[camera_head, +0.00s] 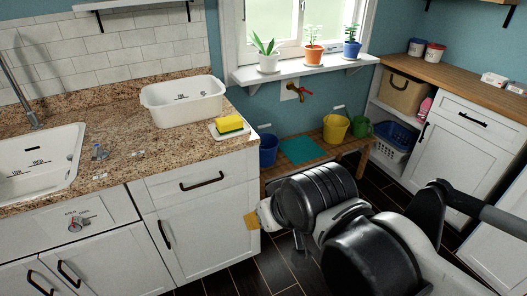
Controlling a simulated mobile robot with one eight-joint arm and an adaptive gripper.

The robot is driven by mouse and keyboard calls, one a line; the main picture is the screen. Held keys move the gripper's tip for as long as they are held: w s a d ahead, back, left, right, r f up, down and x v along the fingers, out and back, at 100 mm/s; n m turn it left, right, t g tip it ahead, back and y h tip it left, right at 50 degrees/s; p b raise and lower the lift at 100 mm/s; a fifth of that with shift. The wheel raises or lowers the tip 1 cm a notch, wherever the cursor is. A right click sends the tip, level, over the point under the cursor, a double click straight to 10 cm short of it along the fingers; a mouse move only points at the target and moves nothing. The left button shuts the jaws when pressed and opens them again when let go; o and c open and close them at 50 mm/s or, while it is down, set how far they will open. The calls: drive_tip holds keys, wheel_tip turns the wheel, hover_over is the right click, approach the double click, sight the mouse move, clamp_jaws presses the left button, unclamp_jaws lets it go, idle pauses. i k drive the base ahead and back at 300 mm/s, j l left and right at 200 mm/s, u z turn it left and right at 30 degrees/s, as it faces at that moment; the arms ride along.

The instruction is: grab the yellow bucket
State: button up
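The yellow bucket (336,128) stands upright on a low wooden bench (346,153) below the window, near the bench's right part. A green watering can (361,127) stands close beside it on the right. My arm fills the lower right and middle of the view, in front of the bench and nearer to me than the bucket. My gripper's fingers cannot be made out; the arm's links appear to hide them. The bucket's upper part and front are in clear view, and no part of my arm touches it in the picture.
A blue bucket (268,150) and a teal cloth (302,150) are on the bench left of the yellow bucket. A white cabinet with a granite counter (120,130) is at left. Shelves with a blue basket (391,139) stand right. Potted plants (313,54) line the windowsill above.

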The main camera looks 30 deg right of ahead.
sight(336, 123)
drive_tip(key=z, duration=1.3)
drive_tip(key=i+l, duration=0.1)
drive_tip(key=i, duration=0.7)
drive_tip(key=i+l, duration=0.1)
drive_tip(key=i, duration=0.75)
drive_tip(key=i+l+u, duration=0.1)
drive_tip(key=i, duration=0.7)
